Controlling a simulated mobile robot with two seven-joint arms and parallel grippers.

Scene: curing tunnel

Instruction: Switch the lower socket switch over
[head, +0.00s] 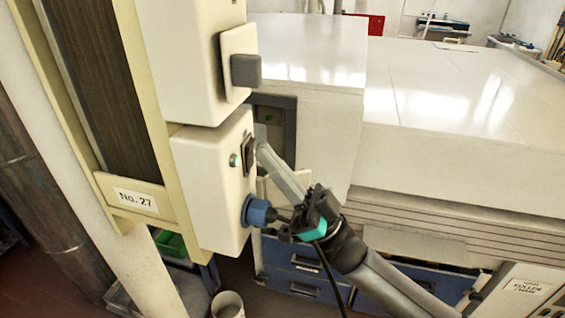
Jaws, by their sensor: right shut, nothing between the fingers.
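The lower socket box (208,185) is cream and hangs on the post at the left. A dark switch (248,153) sits on its right-hand face, next to a small green lamp (234,160). A blue round plug (258,211) with a dark cable is in the socket below the switch. My right gripper (264,152) comes in from the lower right. Its pale grey fingers are shut and empty, with the tips just beside the switch. I cannot tell whether they touch it. The switch's exact position is too small to read. My left gripper is not in view.
An upper cream box (185,60) with a grey knob (246,70) hangs directly above. A label plate (136,199) reads No. 27. A large white machine housing (460,130) fills the right side. Blue drawers (305,262) and a pale bucket (227,304) stand below.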

